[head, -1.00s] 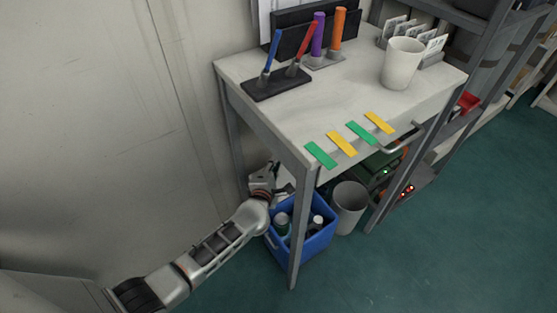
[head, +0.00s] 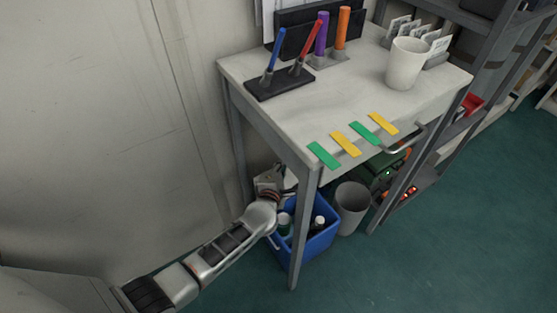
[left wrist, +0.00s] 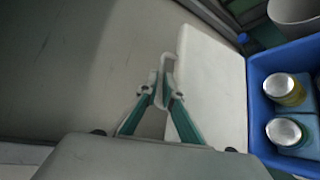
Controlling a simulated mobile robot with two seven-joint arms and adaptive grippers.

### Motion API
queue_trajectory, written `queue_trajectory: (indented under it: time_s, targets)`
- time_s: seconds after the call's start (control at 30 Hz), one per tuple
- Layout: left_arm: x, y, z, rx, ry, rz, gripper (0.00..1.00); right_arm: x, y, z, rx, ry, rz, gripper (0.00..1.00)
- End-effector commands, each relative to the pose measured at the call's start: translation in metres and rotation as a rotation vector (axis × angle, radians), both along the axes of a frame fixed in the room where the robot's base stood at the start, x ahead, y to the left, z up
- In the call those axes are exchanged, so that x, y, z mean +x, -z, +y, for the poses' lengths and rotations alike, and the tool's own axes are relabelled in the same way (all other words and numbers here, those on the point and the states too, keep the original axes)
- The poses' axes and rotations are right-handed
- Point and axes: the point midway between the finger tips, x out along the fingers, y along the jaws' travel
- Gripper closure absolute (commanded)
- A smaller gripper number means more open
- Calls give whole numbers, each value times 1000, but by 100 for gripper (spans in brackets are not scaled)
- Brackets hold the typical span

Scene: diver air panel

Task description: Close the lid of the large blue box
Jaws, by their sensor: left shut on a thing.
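The large blue box (head: 318,242) stands open on the floor under the small table, with bottles inside. In the left wrist view the box (left wrist: 258,110) is at the right, with two round-capped containers in its compartments. Its lid, a pale flat panel (left wrist: 215,90), stands open beside the box's rim. My left gripper (left wrist: 167,68) is shut at the lid's outer edge, its fingertips close together there. My right gripper is not in view.
The table (head: 350,105) stands over the box, and its front leg (head: 303,225) crosses before it. A grey bin (head: 351,205) stands right of the box. A wall is close on the left. Pens, colored strips and a white cup (head: 405,63) are on the tabletop. Open floor lies in front.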

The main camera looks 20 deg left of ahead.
Motion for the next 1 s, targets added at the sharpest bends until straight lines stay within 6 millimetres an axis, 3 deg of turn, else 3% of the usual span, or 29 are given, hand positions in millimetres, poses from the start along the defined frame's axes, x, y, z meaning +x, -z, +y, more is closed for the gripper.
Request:
queue_trajectory:
  time_s: [0.1, 0.3, 0.6, 0.63, 0.67, 1.0]
  targets:
    - [-19, 1, -26, -5, 2, 4, 100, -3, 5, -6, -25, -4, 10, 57]
    - [-38, 10, -46, -3, 2, 9, 100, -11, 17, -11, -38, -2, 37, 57]
    - [-41, 15, -48, -2, 3, 16, 100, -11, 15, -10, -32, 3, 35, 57]
    - [-41, 15, -48, -1, 3, 16, 88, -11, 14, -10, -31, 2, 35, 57]
    - [-41, 15, -48, -1, 3, 16, 86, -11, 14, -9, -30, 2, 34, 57]
    - [-41, 14, -46, -1, 1, 14, 86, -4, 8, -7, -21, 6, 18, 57]
